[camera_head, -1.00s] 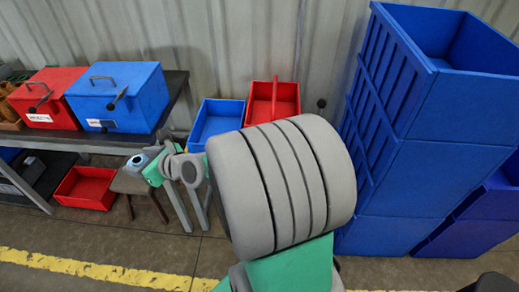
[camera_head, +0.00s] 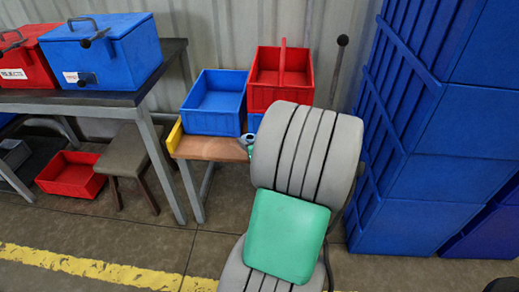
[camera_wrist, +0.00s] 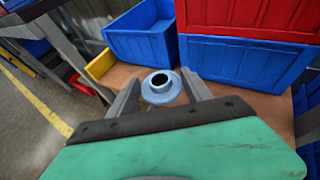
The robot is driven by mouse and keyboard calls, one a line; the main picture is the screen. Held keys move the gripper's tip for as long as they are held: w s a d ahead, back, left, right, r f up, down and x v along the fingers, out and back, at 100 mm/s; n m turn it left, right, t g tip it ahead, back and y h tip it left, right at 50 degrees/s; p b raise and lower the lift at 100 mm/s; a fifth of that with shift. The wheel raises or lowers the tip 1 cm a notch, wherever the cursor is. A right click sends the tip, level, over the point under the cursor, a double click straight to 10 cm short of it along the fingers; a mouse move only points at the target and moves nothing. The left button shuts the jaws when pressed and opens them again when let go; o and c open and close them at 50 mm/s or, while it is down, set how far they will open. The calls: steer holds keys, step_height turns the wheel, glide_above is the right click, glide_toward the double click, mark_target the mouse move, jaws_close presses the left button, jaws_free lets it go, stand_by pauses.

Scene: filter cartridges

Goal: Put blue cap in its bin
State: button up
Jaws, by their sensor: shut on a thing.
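The blue cap (camera_wrist: 149,96), pale blue and round with a dark central hole, is between the two fingers of my gripper (camera_wrist: 162,85) in the wrist view. My gripper is shut on it and holds it over the small wooden table (camera_wrist: 121,73). In the head view my gripper (camera_head: 247,143) shows small at the table's right part, partly hidden by my arm. An open blue bin (camera_head: 213,122) stands on the table just behind and left of the gripper; it also shows in the wrist view (camera_wrist: 146,47). Its inside looks empty.
A red bin (camera_head: 280,97) sits right of the blue bin, above another blue bin (camera_wrist: 245,62). Tall stacked blue crates (camera_head: 420,180) stand at the right. A dark workbench (camera_head: 110,90) at the left carries a blue box (camera_head: 105,52) and a red box (camera_head: 22,62).

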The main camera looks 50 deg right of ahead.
steer(key=d+f+b, duration=0.1)
steer(key=d+f, duration=0.1)
steer(key=w+d+f+b, duration=0.1)
steer(key=d+f, duration=0.1)
steer(key=w+d+f+b, duration=0.1)
steer(key=d+f, duration=0.1)
steer(key=shift+d+f, duration=0.25)
steer(key=shift+f, duration=0.15)
steer(key=f+b, duration=0.3)
steer(key=shift+d+f, duration=0.25)
steer(key=shift+f, duration=0.05)
steer(key=shift+r, duration=0.2)
steer(key=o, duration=1)
steer(key=shift+f, duration=0.15)
steer(key=o, duration=0.5)
steer(key=shift+c, duration=0.2)
